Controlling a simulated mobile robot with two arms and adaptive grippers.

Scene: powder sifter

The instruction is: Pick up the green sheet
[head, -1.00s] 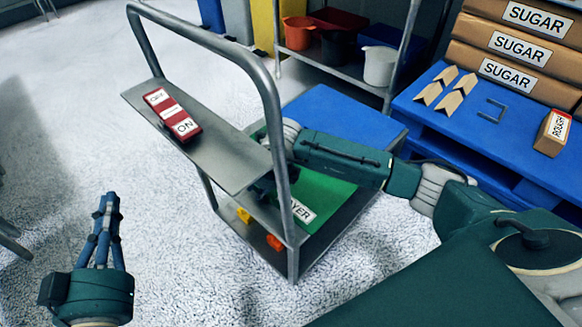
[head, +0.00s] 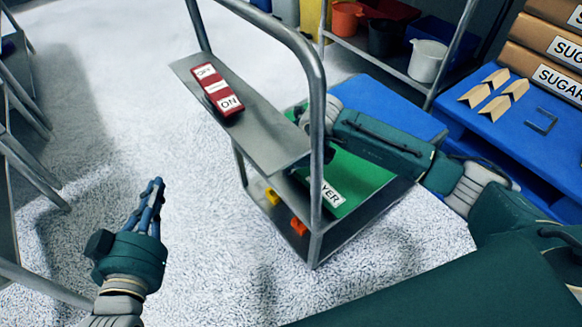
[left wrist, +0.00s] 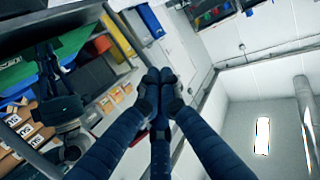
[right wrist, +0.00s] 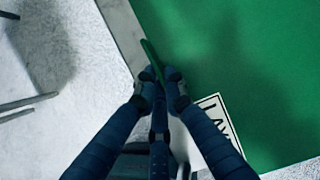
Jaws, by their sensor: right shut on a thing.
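The green sheet (head: 362,178) lies on the lower part of the metal cart, with a partly hidden label ending in "YER". In the right wrist view the green sheet (right wrist: 250,70) fills the upper right, its label (right wrist: 212,122) partly behind a finger. My right gripper (right wrist: 160,76) is shut on a raised green piece at the sheet's edge. In the head view the cart's upper shelf and rail hide its fingers. My left gripper (head: 154,190) is left of the cart, away from the sheet. In the left wrist view its fingertips (left wrist: 158,78) meet with nothing between them.
The grey cart's upper shelf (head: 265,135) carries a red ON/OFF switch (head: 218,90), and its tall rail (head: 317,120) stands close to my right arm. A blue pallet (head: 490,130) with sugar boxes (head: 560,82) is at right. Open floor (head: 110,130) lies left.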

